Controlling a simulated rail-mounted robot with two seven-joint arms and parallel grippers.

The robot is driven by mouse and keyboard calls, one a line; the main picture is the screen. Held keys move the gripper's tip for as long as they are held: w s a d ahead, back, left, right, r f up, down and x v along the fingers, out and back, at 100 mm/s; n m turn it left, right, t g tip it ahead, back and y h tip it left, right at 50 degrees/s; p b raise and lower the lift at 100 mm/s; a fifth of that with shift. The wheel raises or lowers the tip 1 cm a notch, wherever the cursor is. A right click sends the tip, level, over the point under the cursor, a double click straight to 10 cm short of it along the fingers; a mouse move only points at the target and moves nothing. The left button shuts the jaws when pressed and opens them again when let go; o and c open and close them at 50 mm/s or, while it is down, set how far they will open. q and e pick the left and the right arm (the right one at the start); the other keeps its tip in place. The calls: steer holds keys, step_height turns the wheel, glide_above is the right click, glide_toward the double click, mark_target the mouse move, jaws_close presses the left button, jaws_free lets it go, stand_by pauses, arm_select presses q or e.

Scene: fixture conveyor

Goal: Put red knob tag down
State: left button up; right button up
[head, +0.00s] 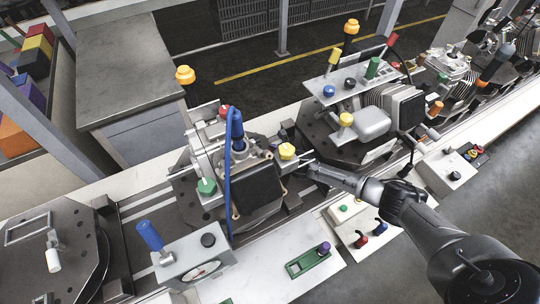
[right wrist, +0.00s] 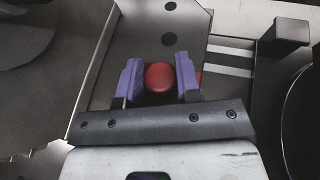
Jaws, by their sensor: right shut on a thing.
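The red knob tag (right wrist: 159,77) shows in the right wrist view as a round red cap between two purple fingers. My right gripper (right wrist: 158,84) is shut on it. In the head view my right gripper (head: 306,162) reaches in from the right, beside the yellow knob (head: 286,151) of the middle fixture. The held tag cannot be made out there. A grey plate with dark holes (right wrist: 180,22) lies beyond the fingers in the wrist view. My left gripper is not in view.
The middle fixture carries a blue post (head: 237,130), a green knob (head: 206,186) and a red knob (head: 224,111). A gauge box (head: 195,262) stands front left.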

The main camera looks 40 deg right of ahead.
steer(key=shift+f, duration=0.1)
steer(key=shift+f, duration=0.15)
steer(key=o, duration=0.9)
